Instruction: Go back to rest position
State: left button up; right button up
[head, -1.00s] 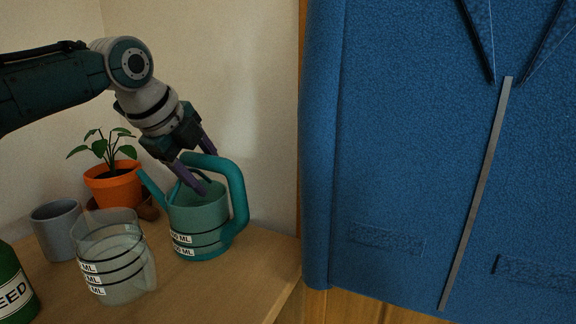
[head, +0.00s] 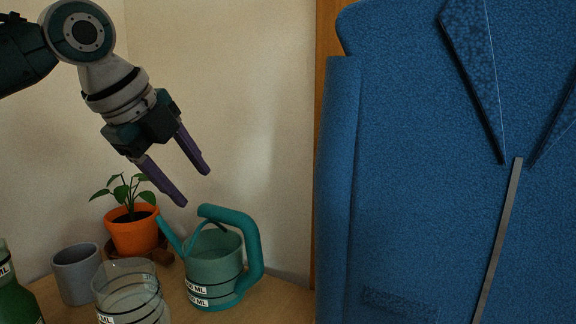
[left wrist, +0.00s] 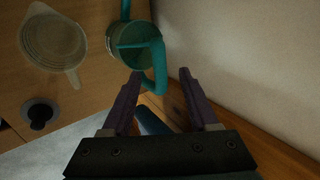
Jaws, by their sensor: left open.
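My left gripper (head: 197,186) is open and empty in the head view, its two purple fingers pointing down and to the right above the teal watering can (head: 213,262). The fingers are apart from the can. In the left wrist view the open fingers (left wrist: 164,98) frame empty space, with the watering can (left wrist: 128,38) beyond their tips. The can stands upright on the wooden table (head: 266,307). My right gripper is in neither view.
An orange pot (head: 134,234) with a plant, a grey cup (head: 76,275), a clear measuring jug (head: 131,290) and a green bottle (head: 14,295) stand left of the can. A large blue jacket-like surface (head: 420,190) fills the right side. A wall stands behind.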

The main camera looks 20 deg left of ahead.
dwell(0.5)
pick_arm(q)
jog(key=s+d+f+n+g+h+p, duration=0.1)
jog(key=s+d+f+n+p, duration=0.15)
jog(key=s+d+p, duration=0.3)
jog(key=s+d+f+n+g+p, duration=0.1)
jog(key=s+d+n+p, duration=0.2)
jog(key=s+d+p, duration=0.3)
jog(key=s+d+r+n+g+y+p, duration=0.1)
jog(key=s+r+n+p, duration=0.25)
jog(key=s+n, duration=0.35)
jog(key=s+d+r+n+p, duration=0.15)
jog(key=s+n+p, duration=0.25)
jog(key=s, duration=0.4)
notch_tip(320, 180, up, 38)
jog(key=p, duration=3.7)
jog(key=shift+s+a+r, duration=0.15)
jog(key=shift+s+a, duration=0.1)
jog(key=shift+a, duration=0.1)
